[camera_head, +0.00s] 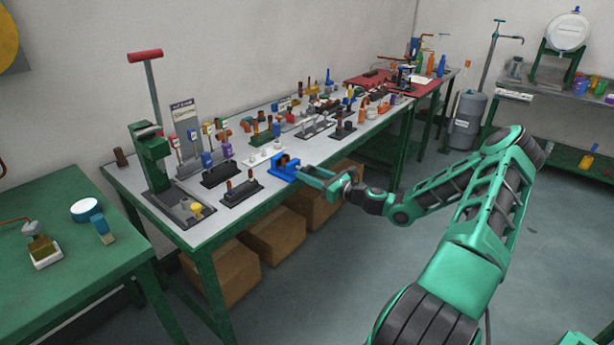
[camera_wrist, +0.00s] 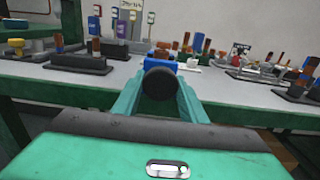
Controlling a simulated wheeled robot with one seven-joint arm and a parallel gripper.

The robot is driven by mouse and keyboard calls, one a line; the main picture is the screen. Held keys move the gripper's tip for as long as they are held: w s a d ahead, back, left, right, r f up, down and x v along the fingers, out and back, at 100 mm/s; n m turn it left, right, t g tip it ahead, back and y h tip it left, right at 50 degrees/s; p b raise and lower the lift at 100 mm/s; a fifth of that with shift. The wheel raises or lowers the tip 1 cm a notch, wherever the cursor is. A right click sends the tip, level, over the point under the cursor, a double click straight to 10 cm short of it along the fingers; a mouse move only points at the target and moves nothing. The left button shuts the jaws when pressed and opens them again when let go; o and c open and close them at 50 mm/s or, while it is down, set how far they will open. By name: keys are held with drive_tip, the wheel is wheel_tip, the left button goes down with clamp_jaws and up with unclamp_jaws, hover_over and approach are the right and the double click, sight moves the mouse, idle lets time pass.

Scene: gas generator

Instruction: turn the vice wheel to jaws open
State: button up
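The small blue vice (camera_head: 284,168) stands at the front edge of the long grey-topped bench, with a brown piece at its top. It also shows in the wrist view (camera_wrist: 160,64), partly hidden. A dark round wheel (camera_wrist: 160,84) faces the wrist camera in front of the vice. My gripper (camera_head: 304,174) reaches level from the right to the vice's near side. In the wrist view its two green fingers (camera_wrist: 160,92) lie apart on either side of the wheel. I cannot tell whether they press on it.
Black racks (camera_head: 241,192) and several small parts crowd the bench close to the vice. A green lever press (camera_head: 152,155) stands at the bench's left end. Cardboard boxes (camera_head: 275,235) sit under the bench. The floor in front is clear.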

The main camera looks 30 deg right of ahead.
drive_tip(key=shift+a, duration=0.1)
drive_tip(key=shift+c, duration=0.9)
drive_tip(key=shift+n, duration=0.3)
drive_tip(key=n, duration=1.2)
drive_tip(key=shift+n, duration=1.7)
